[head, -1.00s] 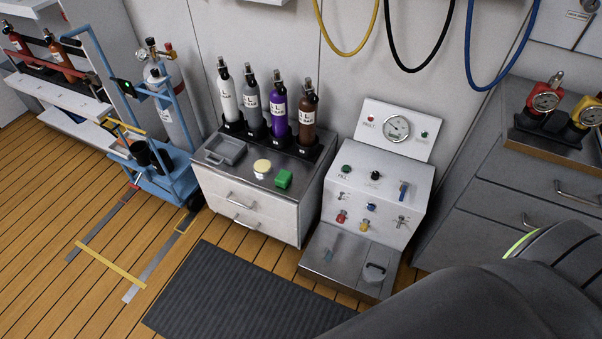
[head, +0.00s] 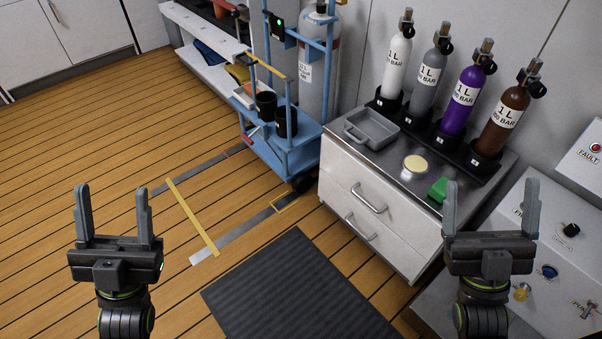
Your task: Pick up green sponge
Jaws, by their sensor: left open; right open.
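The green sponge (head: 438,189) lies on the metal top of the drawer cabinet (head: 388,154), near its front right edge. It is partly hidden behind a finger of my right gripper. My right gripper (head: 492,214) is open and empty, with its fingers pointing up in the picture, just right of the sponge in the view. I cannot tell how far apart they are in depth. My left gripper (head: 113,216) is open and empty over the wooden floor, far left of the cabinet.
A grey tray (head: 371,129) and a round cream-topped item (head: 415,165) share the cabinet top. Several small cylinders (head: 462,98) stand at its back. A blue trolley (head: 285,150) stands left. The control panel (head: 545,250) is right. A dark mat (head: 295,290) lies in front.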

